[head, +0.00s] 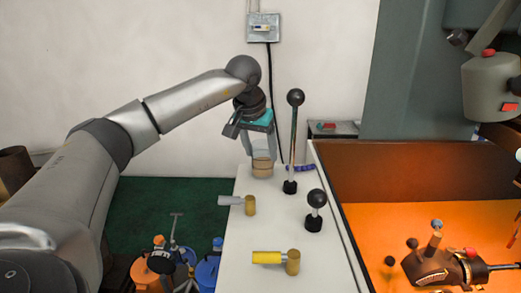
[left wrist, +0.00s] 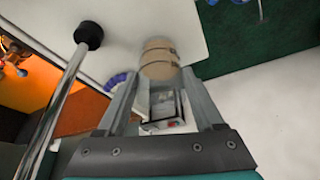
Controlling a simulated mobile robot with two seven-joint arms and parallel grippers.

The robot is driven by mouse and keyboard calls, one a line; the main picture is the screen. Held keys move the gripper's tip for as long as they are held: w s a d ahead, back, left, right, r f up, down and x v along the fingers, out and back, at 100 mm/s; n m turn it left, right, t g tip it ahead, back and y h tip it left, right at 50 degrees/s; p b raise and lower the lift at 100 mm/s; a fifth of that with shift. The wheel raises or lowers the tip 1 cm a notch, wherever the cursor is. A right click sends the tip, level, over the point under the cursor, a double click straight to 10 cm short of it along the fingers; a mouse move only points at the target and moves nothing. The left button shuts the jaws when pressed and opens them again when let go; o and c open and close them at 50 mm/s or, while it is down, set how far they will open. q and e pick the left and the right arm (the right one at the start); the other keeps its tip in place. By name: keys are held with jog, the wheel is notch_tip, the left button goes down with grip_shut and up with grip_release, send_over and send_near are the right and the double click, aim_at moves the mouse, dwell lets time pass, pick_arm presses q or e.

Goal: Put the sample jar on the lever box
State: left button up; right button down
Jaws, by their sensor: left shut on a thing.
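The sample jar (head: 262,167) looks like a short tan cylinder with a darker band. My left gripper (head: 262,154) points down and is shut on it, at the far left end of the white lever box (head: 274,228). In the left wrist view the jar (left wrist: 159,60) sits between the fingertips of my left gripper (left wrist: 160,76), with the white top (left wrist: 130,30) around its upper side. I cannot tell whether the jar's base touches the box top. My right gripper is not in view.
A tall black-knobbed lever (head: 293,140) stands close right of the gripper. A short lever (head: 315,208), a grey-handled brass piece (head: 249,205) and a yellow-handled one (head: 292,262) occupy the top. An orange machine bed (head: 360,225) lies right; green floor (head: 130,210) left.

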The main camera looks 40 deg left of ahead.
pick_arm(q)
jog(key=shift+f, duration=0.1)
jog(key=o, duration=1.6)
jog(key=shift+c, duration=0.2)
jog(key=shift+r, duration=0.25)
jog(key=v, duration=1.1)
jog(key=shift+r, duration=0.4)
jog(key=shift+s+d+f, duration=0.1)
jog(key=shift+s, duration=0.05)
